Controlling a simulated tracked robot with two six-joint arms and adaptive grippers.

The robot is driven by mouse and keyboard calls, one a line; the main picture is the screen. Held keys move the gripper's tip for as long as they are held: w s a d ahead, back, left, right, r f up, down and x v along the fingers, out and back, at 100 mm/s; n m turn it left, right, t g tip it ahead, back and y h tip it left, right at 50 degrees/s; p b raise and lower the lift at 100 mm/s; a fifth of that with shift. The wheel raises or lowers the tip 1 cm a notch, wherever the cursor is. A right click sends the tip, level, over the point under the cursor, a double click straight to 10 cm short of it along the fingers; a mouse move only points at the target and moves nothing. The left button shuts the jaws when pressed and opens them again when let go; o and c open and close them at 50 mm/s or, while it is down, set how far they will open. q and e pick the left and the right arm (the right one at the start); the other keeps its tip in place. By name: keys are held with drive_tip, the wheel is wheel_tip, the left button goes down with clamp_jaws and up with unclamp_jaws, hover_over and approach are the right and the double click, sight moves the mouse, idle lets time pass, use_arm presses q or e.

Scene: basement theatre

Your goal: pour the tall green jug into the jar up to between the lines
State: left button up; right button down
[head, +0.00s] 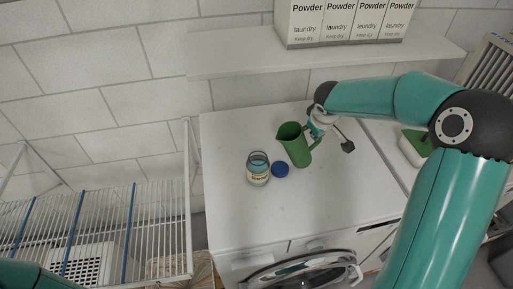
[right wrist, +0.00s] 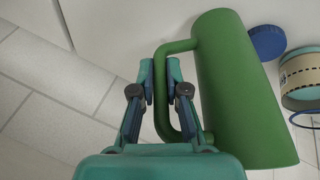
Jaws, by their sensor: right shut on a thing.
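The tall green jug (head: 296,147) is on or just above the white worktop, its open top leaning slightly left; I cannot tell whether its base touches. My right gripper (head: 314,130) is at its right side, shut on the jug's handle. In the right wrist view the fingers (right wrist: 161,80) are on either side of the handle of the jug (right wrist: 238,90). The glass jar (head: 258,174), with a cream label and dark rim, stands left of the jug, apart from it. It is partly in the right wrist view (right wrist: 304,78). My left gripper is out of view.
A blue round lid (head: 280,169) lies between jar and jug. A shelf (head: 240,62) with laundry powder boxes (head: 345,24) hangs behind. A wire rack (head: 100,235) is at left, a dark-ended tool (head: 347,146) right of the gripper. The worktop's front (head: 300,215) is clear.

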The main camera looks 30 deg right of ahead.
drive_tip(key=shift+d+r+m+y+p, duration=0.2)
drive_tip(key=shift+d+y+p, duration=0.25)
drive_tip(key=shift+p, duration=1.3)
drive_tip(key=shift+d+r+m+y+p, duration=0.15)
drive_tip(key=shift+y+p, duration=0.5)
drive_tip(key=shift+p, duration=1.1)
drive_tip(key=shift+d+f+b, duration=0.15)
drive_tip(key=shift+f+b, duration=0.2)
drive_tip(key=shift+f, duration=0.15)
drive_tip(key=shift+d+f+y, duration=0.25)
drive_tip(key=shift+f+y, duration=0.35)
drive_tip(key=shift+y, duration=0.3)
drive_tip(key=shift+f, duration=0.1)
